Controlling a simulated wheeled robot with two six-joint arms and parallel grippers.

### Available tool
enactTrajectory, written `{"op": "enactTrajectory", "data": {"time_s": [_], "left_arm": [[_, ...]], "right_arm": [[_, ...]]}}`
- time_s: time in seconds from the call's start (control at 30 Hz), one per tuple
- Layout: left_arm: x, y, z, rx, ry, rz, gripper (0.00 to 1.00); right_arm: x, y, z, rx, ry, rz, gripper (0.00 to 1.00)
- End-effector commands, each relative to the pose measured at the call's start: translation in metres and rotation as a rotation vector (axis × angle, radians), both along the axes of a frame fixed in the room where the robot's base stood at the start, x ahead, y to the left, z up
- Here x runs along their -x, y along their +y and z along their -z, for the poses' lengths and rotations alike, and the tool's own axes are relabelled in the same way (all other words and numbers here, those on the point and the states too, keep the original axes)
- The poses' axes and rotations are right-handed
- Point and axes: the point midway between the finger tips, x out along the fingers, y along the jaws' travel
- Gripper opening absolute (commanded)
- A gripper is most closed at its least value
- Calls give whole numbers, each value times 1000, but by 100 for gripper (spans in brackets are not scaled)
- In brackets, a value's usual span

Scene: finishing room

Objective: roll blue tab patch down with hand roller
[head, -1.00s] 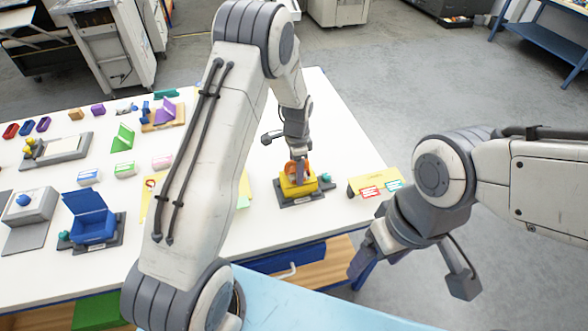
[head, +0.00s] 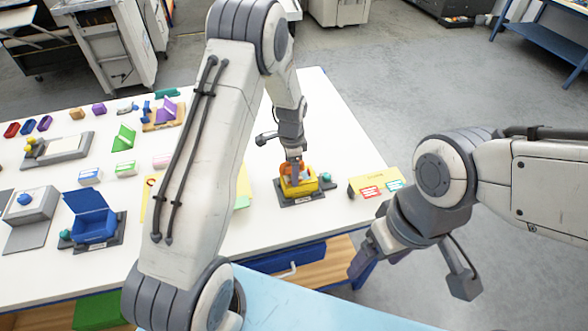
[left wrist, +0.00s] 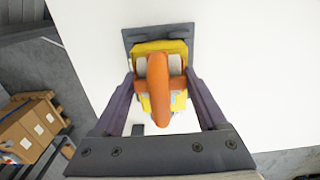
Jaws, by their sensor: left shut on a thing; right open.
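My left gripper (head: 293,161) is down at a yellow box (head: 299,191) on a dark base plate near the table's right side. The left gripper (left wrist: 160,105) is shut on an orange handle (left wrist: 158,88), which appears to be the hand roller's. Pale rounded parts show on both sides of the handle, over the yellow box (left wrist: 172,47). Whether the roller touches a surface is hidden. I cannot make out the blue tab patch. My right gripper (head: 410,268) is open and empty, off the table's front right edge.
A blue box (head: 94,232) with a raised lid stands at the left on the white table (head: 255,225). A yellow card (head: 364,180) with red and green labels lies right of the yellow box. Cartons (left wrist: 25,130) show beyond the table.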

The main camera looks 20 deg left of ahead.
Motion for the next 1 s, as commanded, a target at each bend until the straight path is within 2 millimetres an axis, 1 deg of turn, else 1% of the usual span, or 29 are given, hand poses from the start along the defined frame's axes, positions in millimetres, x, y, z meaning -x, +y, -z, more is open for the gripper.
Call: {"op": "enactTrajectory", "data": {"time_s": [0.5,1.0], "left_arm": [[9,12,1,0,1,-1,30],[1,1,1,0,0,1,30]], "right_arm": [[0,0,0,0,0,0,80],[0,0,0,0,0,0,80]]}}
